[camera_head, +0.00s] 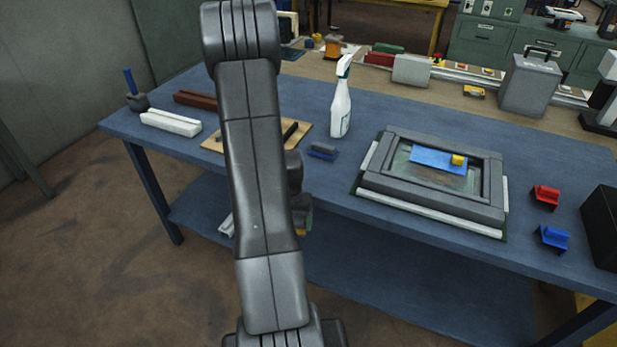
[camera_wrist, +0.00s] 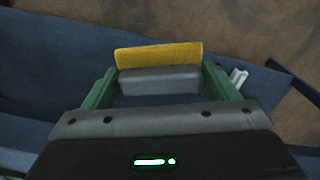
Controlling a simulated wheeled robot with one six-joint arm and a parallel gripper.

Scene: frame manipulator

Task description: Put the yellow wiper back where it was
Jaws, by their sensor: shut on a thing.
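The yellow wiper (camera_wrist: 158,56) has a yellow strip and a grey block, and lies across the mouth of my gripper (camera_wrist: 160,82) in the wrist view. My gripper is shut on its grey block between two green fingers. In the head view my arm hides most of the gripper; a small yellow bit of the wiper (camera_head: 301,232) shows beside the arm, in front of the table's near edge. A red wiper (camera_head: 545,197) and a blue wiper (camera_head: 551,238) sit at the right of the blue table (camera_head: 330,190).
A grey frame (camera_head: 430,205) holds a blue sheet with a small yellow piece on it. A spray bottle (camera_head: 341,105) and a small grey-and-blue piece (camera_head: 322,151) stand left of it. A black box (camera_head: 602,228) is at the far right. Clear tabletop lies between the frame and the red and blue wipers.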

